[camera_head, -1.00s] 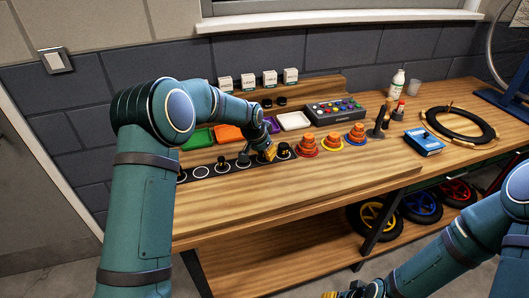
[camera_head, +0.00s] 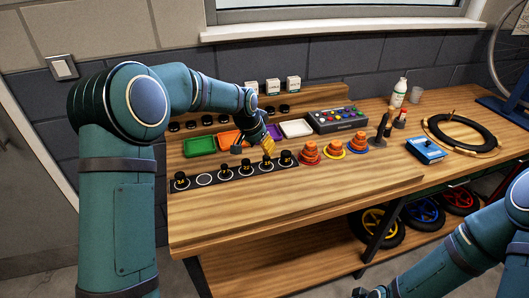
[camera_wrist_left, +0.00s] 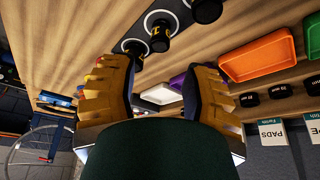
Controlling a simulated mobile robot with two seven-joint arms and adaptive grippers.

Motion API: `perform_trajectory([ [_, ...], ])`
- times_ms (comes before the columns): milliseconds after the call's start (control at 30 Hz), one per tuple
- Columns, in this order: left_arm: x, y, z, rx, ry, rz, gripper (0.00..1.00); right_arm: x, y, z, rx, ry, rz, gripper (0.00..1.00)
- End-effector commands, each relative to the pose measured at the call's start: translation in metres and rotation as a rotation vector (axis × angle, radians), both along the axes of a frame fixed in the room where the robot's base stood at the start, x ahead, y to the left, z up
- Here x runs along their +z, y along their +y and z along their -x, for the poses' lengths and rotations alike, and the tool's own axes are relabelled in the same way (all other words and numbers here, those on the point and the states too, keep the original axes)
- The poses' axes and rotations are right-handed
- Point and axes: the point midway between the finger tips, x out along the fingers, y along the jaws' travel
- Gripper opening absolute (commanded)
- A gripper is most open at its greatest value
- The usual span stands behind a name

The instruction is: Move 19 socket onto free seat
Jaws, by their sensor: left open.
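A black socket strip (camera_head: 236,178) with white ring seats lies on the bench. Black sockets with small yellow marks stand in its seats, including the leftmost (camera_head: 181,180) and rightmost (camera_head: 286,157). The second seat from the left (camera_head: 205,179) is empty. The numbers are too small to read, so I cannot tell which socket is the 19. My left gripper (camera_head: 267,146) is open just above and behind the strip's right part. In the left wrist view its jaws (camera_wrist_left: 160,95) are apart and empty, with a socket (camera_wrist_left: 160,38) beyond them.
Green (camera_head: 199,146), orange and purple trays and a white tray (camera_head: 297,128) stand behind the strip. More sockets line the back ledge. Orange stepped stacks (camera_head: 309,153), a button box (camera_head: 337,119) and a blue box (camera_head: 426,151) stand to the right. The front bench is clear.

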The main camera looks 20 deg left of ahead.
Motion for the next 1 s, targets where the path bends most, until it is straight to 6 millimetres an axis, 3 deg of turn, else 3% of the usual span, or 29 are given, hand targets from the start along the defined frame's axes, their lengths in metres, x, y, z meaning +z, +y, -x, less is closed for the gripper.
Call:
perform_trajectory([
  [200, 0.026, 0.004, 0.009, -0.001, -0.001, 0.000, 0.48, 0.004, 0.000, 0.000, -0.001, -0.001, 0.000, 0.45],
  [767, 0.030, 0.004, 0.011, 0.000, 0.000, 0.000, 0.48, 0.005, 0.000, -0.001, -0.002, -0.002, 0.000, 0.45],
  [867, 0.040, 0.004, 0.011, 0.000, 0.000, 0.000, 0.48, 0.015, -0.001, -0.002, -0.004, -0.004, 0.000, 0.45],
  [1000, 0.072, 0.004, 0.011, 0.000, -0.001, 0.000, 0.48, 0.047, -0.002, -0.007, -0.014, -0.016, 0.002, 0.45],
])
